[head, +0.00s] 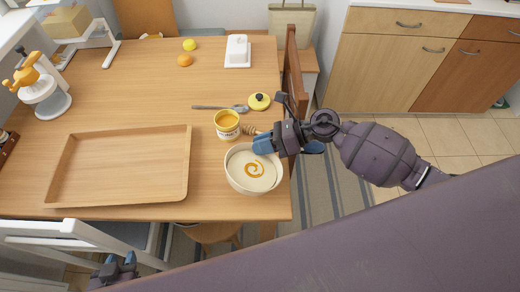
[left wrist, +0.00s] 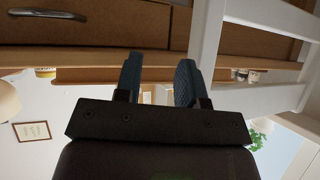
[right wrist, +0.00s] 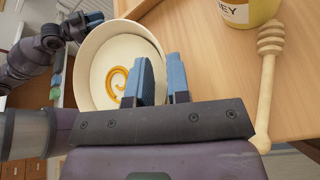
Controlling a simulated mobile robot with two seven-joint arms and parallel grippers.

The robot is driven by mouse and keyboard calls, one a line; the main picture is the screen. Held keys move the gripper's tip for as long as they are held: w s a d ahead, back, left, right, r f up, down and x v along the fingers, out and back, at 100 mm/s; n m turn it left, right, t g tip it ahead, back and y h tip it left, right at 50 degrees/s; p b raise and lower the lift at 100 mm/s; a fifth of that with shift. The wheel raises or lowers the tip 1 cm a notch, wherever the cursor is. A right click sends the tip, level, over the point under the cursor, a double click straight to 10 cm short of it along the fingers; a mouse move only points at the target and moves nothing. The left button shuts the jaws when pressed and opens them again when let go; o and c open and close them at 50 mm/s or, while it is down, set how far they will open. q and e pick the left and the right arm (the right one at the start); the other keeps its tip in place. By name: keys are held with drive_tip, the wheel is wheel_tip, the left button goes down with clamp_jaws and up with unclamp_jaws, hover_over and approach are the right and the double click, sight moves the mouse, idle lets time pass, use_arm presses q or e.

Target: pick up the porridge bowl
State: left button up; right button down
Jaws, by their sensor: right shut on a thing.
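The porridge bowl (head: 251,181) is a white bowl with pale porridge and an orange swirl, at the table's right front edge in the head view. It also shows in the right wrist view (right wrist: 97,62). My right gripper (head: 264,145) is at the bowl's far right rim, shut on its wall; in the right wrist view its blue fingers (right wrist: 160,82) stand on either side of the rim. My left gripper (head: 118,262) is low in front of the table, away from the bowl. In the left wrist view its fingers (left wrist: 158,85) are apart with nothing between them.
A honey jar (head: 227,124) and a wooden honey dipper (right wrist: 268,75) are close beside the bowl. A wooden tray (head: 117,165) lies to the left. A spoon (head: 220,107), yellow lid (head: 259,101) and white butter dish (head: 238,51) are farther back. Chairs stand around the table.

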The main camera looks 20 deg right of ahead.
wheel_tip(320, 180, up, 18)
drive_tip(key=p, duration=0.2)
drive_tip(key=shift+f+p, duration=0.2)
drive_tip(key=shift+p, duration=0.15)
